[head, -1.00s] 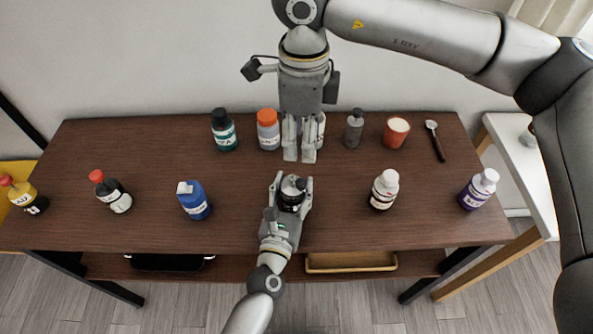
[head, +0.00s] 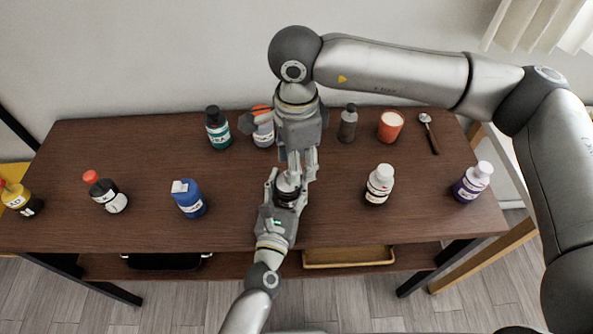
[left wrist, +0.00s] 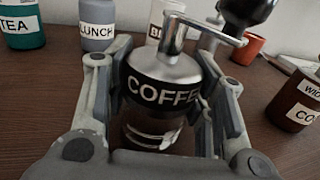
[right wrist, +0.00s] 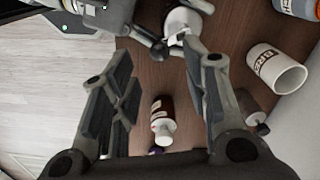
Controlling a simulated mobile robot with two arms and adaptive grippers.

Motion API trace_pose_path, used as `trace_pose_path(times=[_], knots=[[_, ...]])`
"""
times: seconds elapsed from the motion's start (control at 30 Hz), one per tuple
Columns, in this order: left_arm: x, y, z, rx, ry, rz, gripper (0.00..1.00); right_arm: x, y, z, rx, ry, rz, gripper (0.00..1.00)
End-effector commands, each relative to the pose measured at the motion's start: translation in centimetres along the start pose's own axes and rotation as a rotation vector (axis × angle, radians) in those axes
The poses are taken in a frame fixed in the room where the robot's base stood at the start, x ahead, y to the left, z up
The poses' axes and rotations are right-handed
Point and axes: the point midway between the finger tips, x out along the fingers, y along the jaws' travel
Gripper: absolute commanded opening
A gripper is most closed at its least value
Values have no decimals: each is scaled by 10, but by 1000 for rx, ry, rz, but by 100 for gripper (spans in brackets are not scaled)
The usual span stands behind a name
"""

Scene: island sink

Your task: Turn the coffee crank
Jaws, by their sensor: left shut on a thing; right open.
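The coffee grinder, a dark-labelled body with a silver dome (left wrist: 165,72), is upright between the fingers of my left gripper (head: 287,190), which is shut around its body. On the dome sits the metal crank (left wrist: 205,30), whose arm runs right to a black knob (left wrist: 247,12). In the head view the grinder (head: 288,184) is partly covered by both grippers. My right gripper (head: 297,160) points down just behind and above the grinder. In the right wrist view its fingers (right wrist: 160,75) are open, with the dome (right wrist: 184,20) beyond them. Contact with the knob cannot be made out.
Along the back stand a teal bottle (head: 217,130), an orange-capped bottle (head: 263,133), a grey bottle (head: 348,124), an orange cup (head: 390,126) and a spoon (head: 429,134). A blue bottle (head: 188,199) and a white-capped bottle (head: 380,184) flank the grinder with clear table between.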

Motion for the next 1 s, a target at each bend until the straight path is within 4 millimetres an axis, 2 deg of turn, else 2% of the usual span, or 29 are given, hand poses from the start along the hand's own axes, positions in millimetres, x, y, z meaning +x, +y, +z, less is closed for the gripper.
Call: trace_pose_path(times=[0.1, 0.23, 0.63, 0.93, 1.0], knots=[[0, 0, 0, 0, 0, 0, 23, 20, 0, 0, 0, 0, 2, 42], [0, 0, 0, 0, 0, 0, 23, 34, 0, 0, 1, 0, 1, 42], [0, 0, 0, 0, 0, 0, 23, 41, 0, 0, 2, 0, 0, 42], [0, 0, 0, 0, 0, 0, 23, 41, 0, 0, 2, 0, 0, 4], [0, 0, 0, 0, 0, 0, 23, 41, 0, 0, 2, 0, 0, 0]])
